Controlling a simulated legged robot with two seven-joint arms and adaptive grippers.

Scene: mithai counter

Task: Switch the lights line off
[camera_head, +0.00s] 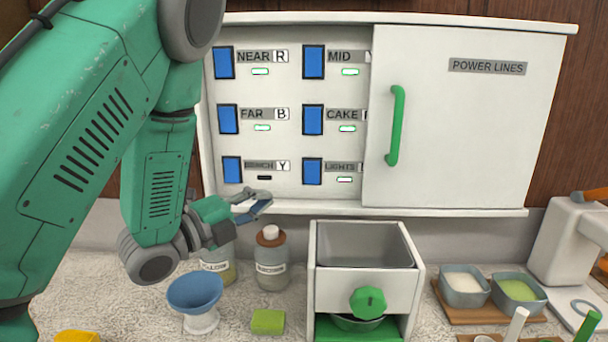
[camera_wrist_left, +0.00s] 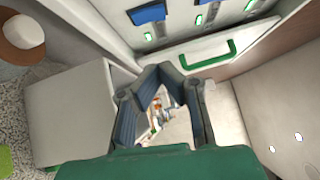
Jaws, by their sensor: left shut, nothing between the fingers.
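The power panel (camera_head: 290,100) on the back wall carries blue rocker switches in two columns. The lights switch (camera_head: 312,171) is the lowest of the right column. Its label (camera_head: 343,167) is partly cut off by the sliding door, and its small lamp (camera_head: 344,180) looks lit and pale. My left gripper (camera_head: 262,205) is shut and empty, below and left of the lights switch and apart from it. In the left wrist view the gripper (camera_wrist_left: 168,72) shows below the panel, with a blue switch (camera_wrist_left: 147,13) beyond. My right gripper is out of view.
The white door (camera_head: 460,130) with a green handle (camera_head: 396,125) covers the panel's right half. Below stand a white drawer unit (camera_head: 318,270), jars (camera_head: 271,265), a blue bowl on a stand (camera_head: 195,290) and small bowls (camera_head: 464,288). The branch lamp (camera_head: 264,178) is dark.

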